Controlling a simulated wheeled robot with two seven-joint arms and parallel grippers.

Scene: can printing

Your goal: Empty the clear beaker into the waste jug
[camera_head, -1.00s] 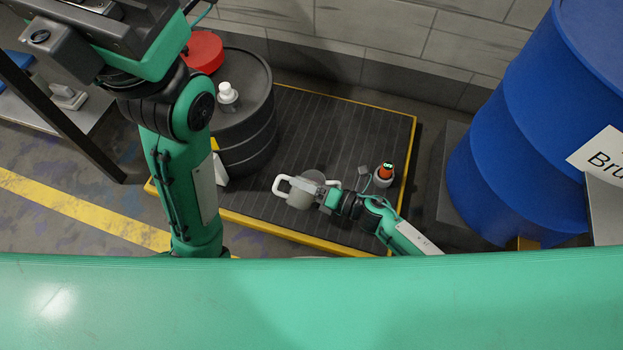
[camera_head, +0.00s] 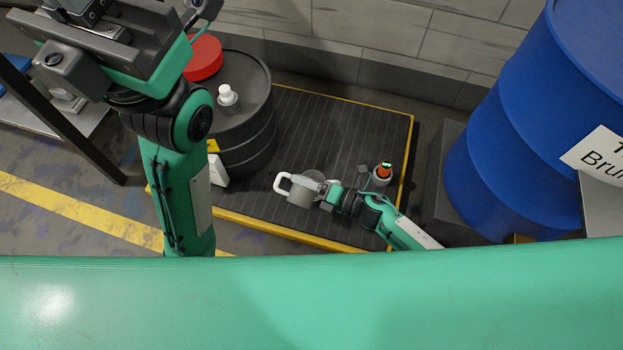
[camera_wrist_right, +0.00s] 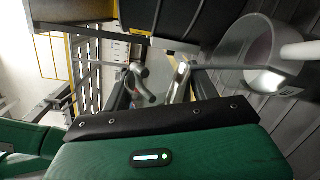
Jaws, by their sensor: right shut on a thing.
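A pale jug (camera_head: 300,197) with a white loop handle stands on the dark ribbed platform in the head view. My right gripper (camera_head: 324,197) is at its right side. A round, see-through shape (camera_head: 316,177) shows just behind the jug; it may be the clear beaker, but its outline is faint. The open pale jug (camera_wrist_right: 232,50) is at the right there, apart from the fingertips.
The ribbed platform (camera_head: 340,130) has a yellow edge. A black drum (camera_head: 248,150) carries a white bottle (camera_head: 228,98) and a red lid (camera_head: 204,57). An orange-topped device (camera_head: 384,172) stands to the right of the jug. A large blue barrel (camera_head: 510,140) is at right.

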